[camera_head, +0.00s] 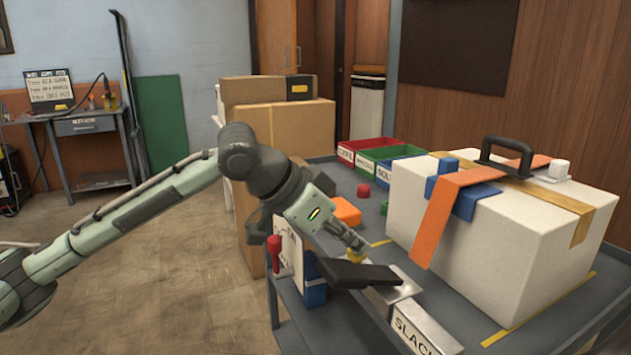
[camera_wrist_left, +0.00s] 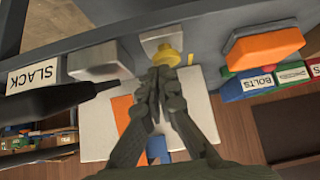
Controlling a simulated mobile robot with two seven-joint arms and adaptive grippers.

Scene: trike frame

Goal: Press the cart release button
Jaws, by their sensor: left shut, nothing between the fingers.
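A small yellow knob-like button (camera_head: 357,256) sits on a pale mount at the near edge of the cart (camera_head: 318,172). In the left wrist view the yellow button (camera_wrist_left: 168,54) is just beyond my fingertips, on its grey mount. I take it for the release button, though no label shows on it. My left gripper (camera_head: 358,244) is shut and empty, pointing down at the button from above. Its fingertips (camera_wrist_left: 162,72) overlap the button's lower edge in the wrist view. I cannot tell whether they touch it.
A red-knobbed lever (camera_head: 274,250) stands on the left. An orange block (camera_head: 346,211) is behind my gripper. A large white box (camera_head: 500,245) fills the cart's right side.

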